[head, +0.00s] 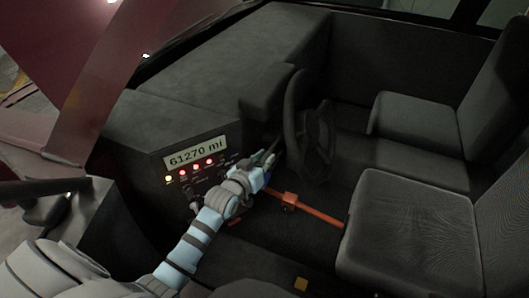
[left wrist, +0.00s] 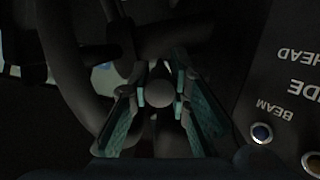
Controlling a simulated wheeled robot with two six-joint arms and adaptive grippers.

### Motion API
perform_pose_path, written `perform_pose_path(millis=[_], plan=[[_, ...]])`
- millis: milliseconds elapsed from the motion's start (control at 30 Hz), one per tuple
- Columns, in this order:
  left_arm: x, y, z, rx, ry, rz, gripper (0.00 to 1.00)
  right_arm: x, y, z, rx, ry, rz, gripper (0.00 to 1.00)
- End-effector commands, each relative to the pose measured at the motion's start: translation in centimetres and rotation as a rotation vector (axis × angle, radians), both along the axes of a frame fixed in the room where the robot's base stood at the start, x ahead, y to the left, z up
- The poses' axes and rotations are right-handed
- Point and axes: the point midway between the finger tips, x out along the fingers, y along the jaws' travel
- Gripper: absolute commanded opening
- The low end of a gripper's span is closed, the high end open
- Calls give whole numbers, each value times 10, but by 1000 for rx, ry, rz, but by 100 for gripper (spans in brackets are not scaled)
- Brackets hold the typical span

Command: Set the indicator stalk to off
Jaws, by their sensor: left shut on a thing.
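The indicator stalk (left wrist: 160,94) shows in the left wrist view as a dark rod with a rounded end, seen nearly end-on beside the steering column. My left gripper (left wrist: 160,98) is shut on it, with a teal-padded finger on each side of the rounded end. In the head view my left gripper (head: 270,157) reaches in between the dashboard and the steering wheel (head: 296,125). The stalk is too dark and covered there to make out, and its set position cannot be told. My right gripper is in neither view.
The dash panel (head: 198,152) reads 61270 mi above a row of lit red and yellow lamps. Lamp labels, one reading BEAM (left wrist: 277,112), stand close right of the gripper in the wrist view. An orange lever (head: 313,212) and grey seats (head: 410,235) lie to the right.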

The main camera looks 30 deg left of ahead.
Motion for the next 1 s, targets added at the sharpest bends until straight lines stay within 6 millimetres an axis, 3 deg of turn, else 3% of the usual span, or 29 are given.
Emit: perform_pose_path(millis=[200, 233, 333, 667, 767, 1000], plan=[[1, 0, 0, 1, -8, 0, 0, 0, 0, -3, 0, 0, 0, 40], [1, 0, 0, 1, -8, 0, 20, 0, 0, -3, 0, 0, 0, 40], [1, 0, 0, 1, -7, -1, 36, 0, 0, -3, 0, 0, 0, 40], [-1, 0, -1, 1, -6, -1, 38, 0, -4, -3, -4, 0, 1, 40], [-12, 0, 2, 4, -5, -1, 38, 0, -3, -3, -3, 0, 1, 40], [-73, 0, 19, 4, -4, -2, 38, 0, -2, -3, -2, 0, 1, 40]])
